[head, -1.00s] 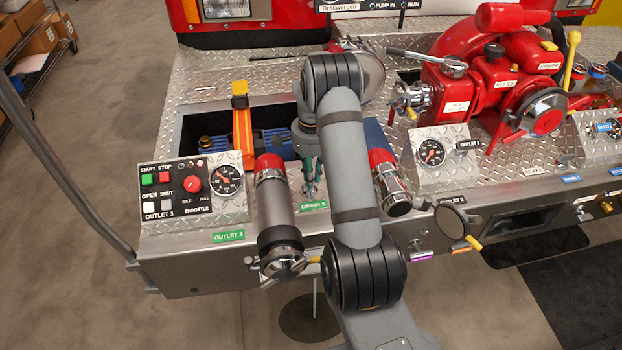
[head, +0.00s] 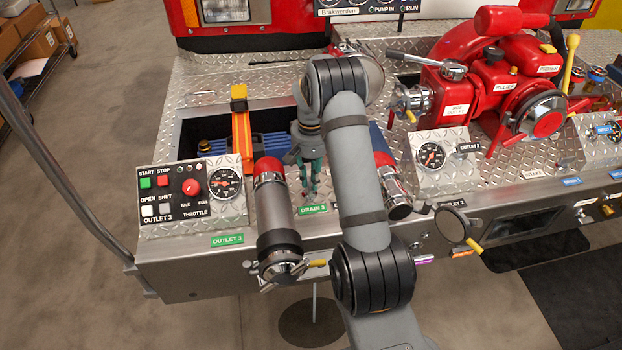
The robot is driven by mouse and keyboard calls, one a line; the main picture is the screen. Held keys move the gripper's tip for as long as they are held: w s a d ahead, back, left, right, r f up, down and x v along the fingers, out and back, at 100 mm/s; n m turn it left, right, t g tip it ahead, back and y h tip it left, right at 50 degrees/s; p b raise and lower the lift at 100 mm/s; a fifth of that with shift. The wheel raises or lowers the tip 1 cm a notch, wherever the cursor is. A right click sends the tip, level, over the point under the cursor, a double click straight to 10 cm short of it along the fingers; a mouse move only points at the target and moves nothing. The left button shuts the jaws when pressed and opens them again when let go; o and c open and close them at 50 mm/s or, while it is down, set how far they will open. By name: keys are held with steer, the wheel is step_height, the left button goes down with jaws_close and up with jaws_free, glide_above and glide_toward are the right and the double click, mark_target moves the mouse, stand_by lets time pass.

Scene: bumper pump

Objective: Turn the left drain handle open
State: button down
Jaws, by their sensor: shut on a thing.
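The green DRAIN 3 label (head: 313,209) is on the front of the metal bumper, left of centre. My gripper (head: 310,190), with green fingers, points down just above and behind this label, between two silver pipes with red collars.
The OUTLET 3 pipe (head: 275,215) stands close left of my gripper, and a second pipe (head: 391,187) is close right, partly behind my arm. A control panel (head: 190,192) is farther left. The red pump (head: 500,75) is at the right.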

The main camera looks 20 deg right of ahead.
steer(key=shift+n, duration=0.5)
steer(key=c, duration=1.7)
jaws_free()
steer(key=shift+o, duration=0.2)
step_height(320, 180, up, 12)
step_height(320, 180, down, 12)
steer(key=shift+f, duration=0.1)
